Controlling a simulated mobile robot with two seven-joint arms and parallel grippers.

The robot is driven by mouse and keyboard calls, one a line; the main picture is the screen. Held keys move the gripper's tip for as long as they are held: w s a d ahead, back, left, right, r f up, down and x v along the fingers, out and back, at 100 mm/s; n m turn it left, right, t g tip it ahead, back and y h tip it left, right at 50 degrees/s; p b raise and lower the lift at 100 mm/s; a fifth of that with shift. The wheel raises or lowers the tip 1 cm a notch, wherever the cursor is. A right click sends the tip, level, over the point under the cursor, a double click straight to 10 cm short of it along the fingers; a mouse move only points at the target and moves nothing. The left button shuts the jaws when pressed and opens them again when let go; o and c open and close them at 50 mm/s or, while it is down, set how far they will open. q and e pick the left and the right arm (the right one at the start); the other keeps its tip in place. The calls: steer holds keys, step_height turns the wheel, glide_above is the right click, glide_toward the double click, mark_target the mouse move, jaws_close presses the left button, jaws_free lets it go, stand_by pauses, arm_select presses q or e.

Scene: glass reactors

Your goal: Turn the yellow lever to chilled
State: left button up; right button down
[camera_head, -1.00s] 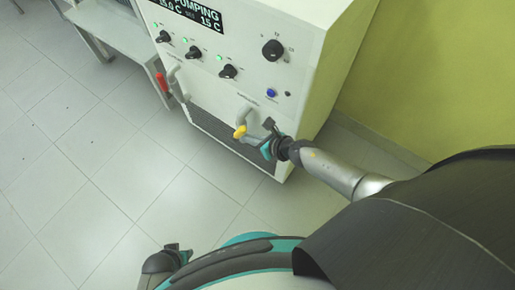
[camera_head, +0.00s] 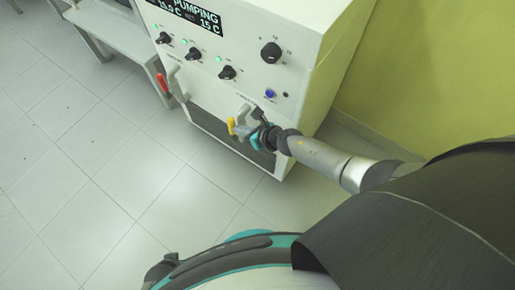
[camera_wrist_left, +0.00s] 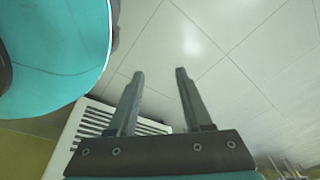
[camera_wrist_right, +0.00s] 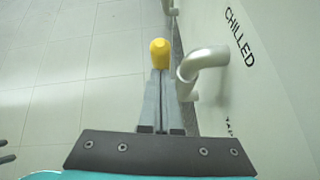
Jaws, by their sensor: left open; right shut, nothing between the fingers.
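The yellow lever (camera_head: 231,126) is on the lower front of the white machine, beside a bent silver pipe. In the right wrist view the lever's yellow end (camera_wrist_right: 160,54) is straight beyond my right fingertips. The word CHILLED (camera_wrist_right: 240,36) is printed on the panel to the right of the pipe (camera_wrist_right: 204,62). My right gripper (camera_head: 240,131) is shut with nothing between its fingers. Its fingertips (camera_wrist_right: 160,72) are right at the lever, seemingly against it; contact is not certain. My left gripper (camera_wrist_left: 160,72) is open and empty, over the floor.
A red lever (camera_head: 161,83) with its own pipe is to the left on the same machine. Black knobs (camera_head: 227,72), a blue button (camera_head: 270,93) and a display (camera_head: 187,14) are above. A shelf frame (camera_head: 125,45) stands at the left. The tiled floor in front is clear.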

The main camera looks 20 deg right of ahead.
steer(key=shift+r, duration=0.15)
arm_select(q)
steer(key=s+a+p, duration=0.2)
steer(key=s+p, duration=0.2)
steer(key=s, duration=0.2)
steer(key=shift+r, duration=0.35)
arm_select(e)
steer(key=v, duration=0.7)
steer(key=shift+s, duration=0.2)
steer(key=shift+d, duration=0.15)
steer(key=s+d+f+m+g+h, duration=0.1)
steer(key=s+d+f+m+h, duration=0.65)
steer(key=m, duration=1.35)
steer(key=s+f+m+g, duration=0.2)
steer(key=s+f+m, duration=0.1)
steer(key=s+m, duration=0.2)
steer(key=s+d+f+m+g+y, duration=0.1)
steer(key=s+f+m, duration=0.3)
steer(key=s, duration=0.6)
steer(key=s+d+f+m+g, duration=0.1)
steer(key=s+f+m+g, duration=0.2)
steer(key=s+m, duration=0.5)
steer(key=shift+d+f, duration=0.2)
steer(key=shift+f, duration=0.55)
